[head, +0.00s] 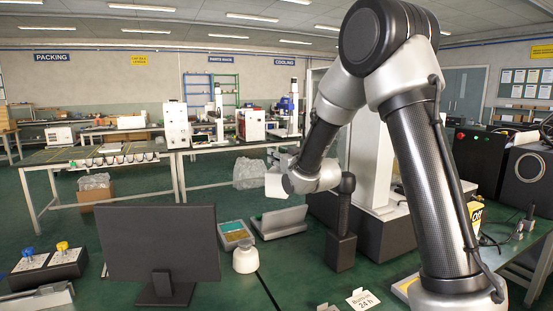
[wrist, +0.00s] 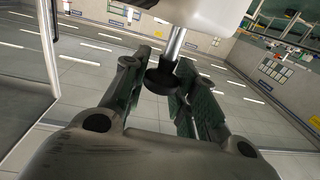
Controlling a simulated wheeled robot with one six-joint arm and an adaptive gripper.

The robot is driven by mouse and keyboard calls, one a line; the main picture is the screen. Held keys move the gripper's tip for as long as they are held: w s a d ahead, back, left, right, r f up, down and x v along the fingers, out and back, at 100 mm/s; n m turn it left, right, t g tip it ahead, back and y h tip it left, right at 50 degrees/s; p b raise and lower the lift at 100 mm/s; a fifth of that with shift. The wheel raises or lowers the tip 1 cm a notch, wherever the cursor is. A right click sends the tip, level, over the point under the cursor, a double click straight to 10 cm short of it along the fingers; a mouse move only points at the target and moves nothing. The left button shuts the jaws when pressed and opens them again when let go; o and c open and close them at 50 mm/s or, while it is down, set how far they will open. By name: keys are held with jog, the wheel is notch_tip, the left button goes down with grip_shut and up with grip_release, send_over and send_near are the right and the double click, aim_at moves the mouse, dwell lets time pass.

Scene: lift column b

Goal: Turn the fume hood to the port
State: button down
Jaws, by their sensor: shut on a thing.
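In the wrist view my gripper (wrist: 164,76) has its two dark fingers on either side of a round black knob (wrist: 158,84). The knob sits at the end of a short metal rod (wrist: 174,43). The rod comes out of a pale rounded body (wrist: 205,14) at the top of the picture, which may be part of the fume hood. In the head view my arm reaches up and over, then down to the left, and its wrist hides the fingers and what they hold. I cannot make out the whole fume hood or the port in either view.
A dark monitor (head: 158,245) stands at the front left, with a white jar (head: 245,258) and a flat tray (head: 235,234) beside it. A black upright post (head: 343,220) stands close to my wrist. A white column (head: 370,150) rises behind my arm. Workbenches stand further back.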

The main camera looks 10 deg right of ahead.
jog(key=w+d+m+h, duration=0.2)
jog(key=w+h, duration=0.1)
jog(key=w+d+m+h, duration=0.2)
jog(key=w+d+h, duration=0.1)
jog(key=shift+w+d+t, duration=0.3)
jog(key=w+d+m+g+h, duration=0.3)
jog(key=d+m+h, duration=0.3)
jog(key=d+h, duration=0.3)
jog(key=shift+x, duration=0.95)
jog(key=shift+d+r, duration=0.1)
jog(key=shift+r, duration=0.05)
jog(key=c, duration=1.2)
grip_release()
jog(key=shift+d, duration=0.1)
jog(key=shift+o, duration=0.3)
